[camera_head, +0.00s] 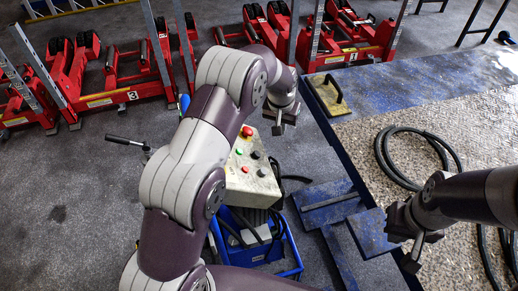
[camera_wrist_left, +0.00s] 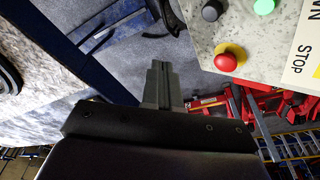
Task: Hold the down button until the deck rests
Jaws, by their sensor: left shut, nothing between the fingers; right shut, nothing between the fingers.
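The pale control box (camera_head: 237,184) stands left of the deck, with a red mushroom button (camera_head: 247,131) on a yellow collar and green, black and red buttons. In the left wrist view the box's red mushroom button (camera_wrist_left: 228,60), a black button (camera_wrist_left: 212,10) and a green button (camera_wrist_left: 264,6) show. Its label reads "STOP" and a cut-off "WN"; which button is down is unclear. My left gripper (camera_head: 279,128) is shut and empty, apart from the buttons, right of the box's far end. The blue-edged deck (camera_head: 440,125) lies at right; its height is unclear. My right gripper (camera_head: 414,258) is shut and empty over it.
Red jack stands (camera_head: 120,75) line the back. A black hose (camera_head: 385,160) lies coiled on the deck. A blue frame (camera_head: 293,255) with cables is below the box. A black-handled bar (camera_head: 125,141) is at left. Grey floor (camera_head: 60,190) is clear at left.

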